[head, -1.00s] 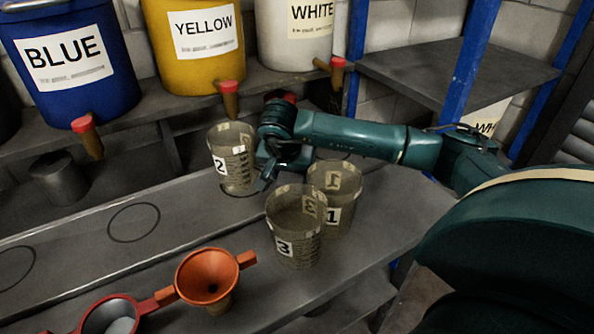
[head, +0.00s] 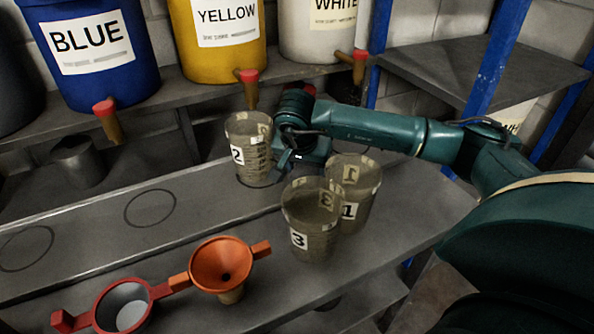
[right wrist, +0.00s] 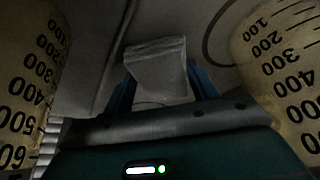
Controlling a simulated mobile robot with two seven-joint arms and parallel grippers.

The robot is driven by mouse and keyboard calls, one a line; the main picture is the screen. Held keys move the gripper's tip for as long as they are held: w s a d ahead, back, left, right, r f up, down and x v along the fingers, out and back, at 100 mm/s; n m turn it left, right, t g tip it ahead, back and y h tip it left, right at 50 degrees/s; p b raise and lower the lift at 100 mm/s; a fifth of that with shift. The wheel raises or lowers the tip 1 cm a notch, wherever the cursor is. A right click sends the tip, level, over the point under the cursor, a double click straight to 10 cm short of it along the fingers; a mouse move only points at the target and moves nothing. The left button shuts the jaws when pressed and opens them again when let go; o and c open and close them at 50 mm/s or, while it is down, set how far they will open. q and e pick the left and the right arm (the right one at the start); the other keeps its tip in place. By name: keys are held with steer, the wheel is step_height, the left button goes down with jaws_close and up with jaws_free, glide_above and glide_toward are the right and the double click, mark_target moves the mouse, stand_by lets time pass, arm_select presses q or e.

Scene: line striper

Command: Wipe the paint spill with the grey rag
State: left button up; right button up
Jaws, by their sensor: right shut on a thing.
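My right gripper (head: 288,166) is low over the bench, between cup 2 (head: 249,150) on its left and cups 1 (head: 352,200) and 3 (head: 310,222) on its right. In the right wrist view its blue fingers (right wrist: 160,84) are shut on a pale grey folded piece, apparently the grey rag (right wrist: 157,60). Whether the rag touches the bench is unclear. In the head view the rag is hidden behind the gripper and cups. I cannot make out the paint spill in either view. My left gripper is not in view.
An orange funnel (head: 220,262) and a red-handled strainer (head: 105,300) are at the front. Blue (head: 90,50), yellow (head: 218,40) and white (head: 322,30) paint buckets stand on the back shelf, with taps overhanging.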

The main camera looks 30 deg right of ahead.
steer(key=shift+d+f, duration=0.1)
steer(key=shift+d, duration=0.3)
steer(key=shift+s+d+f+b, duration=0.1)
steer(key=shift+s+d+b, duration=0.2)
steer(key=shift+d, duration=1)
steer(key=shift+s+d+f+b, duration=0.1)
steer(key=shift+d+b, duration=0.3)
steer(key=shift+d, duration=0.9)
steer(key=shift+s+d, duration=0.15)
steer(key=shift+d, duration=0.8)
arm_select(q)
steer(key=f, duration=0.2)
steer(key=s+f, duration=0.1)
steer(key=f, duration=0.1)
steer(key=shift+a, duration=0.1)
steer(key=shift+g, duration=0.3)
arm_select(e)
steer(key=shift+r, duration=0.25)
step_height(320, 180, up, 6)
steer(key=p, duration=0.4)
steer(key=shift+p, duration=0.3)
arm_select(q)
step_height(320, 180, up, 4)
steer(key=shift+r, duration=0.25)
arm_select(e)
steer(key=shift+f, duration=0.1)
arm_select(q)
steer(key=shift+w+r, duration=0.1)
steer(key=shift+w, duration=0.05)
